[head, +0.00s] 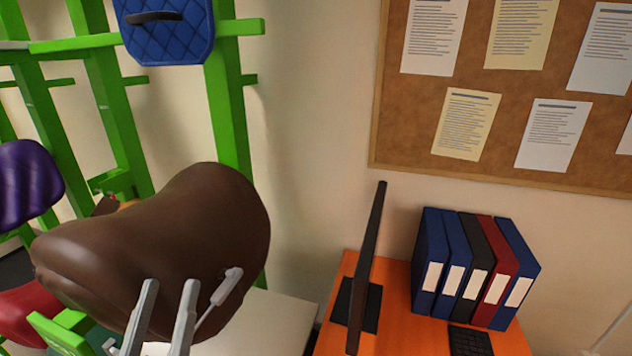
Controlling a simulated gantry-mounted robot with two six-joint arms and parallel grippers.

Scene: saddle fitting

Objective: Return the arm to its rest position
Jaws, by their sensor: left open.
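My left gripper (167,305) is at the bottom left of the head view. Its two grey fingers point up and are apart, with nothing visible between them. They stand in front of the large brown saddle (170,230), overlapping its lower side; I cannot tell whether they touch it. The saddle sits at the left, above a green stand (62,335). A thin grey bar (218,300) lies across the saddle's lower right. My right gripper is not in view.
A green rack (228,110) holds a blue quilted pad (168,30). A purple saddle (27,185) and a red one (22,312) are at the left edge. An orange desk (400,335) at the right holds a monitor (367,270), several binders (475,265) and a keyboard (470,341).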

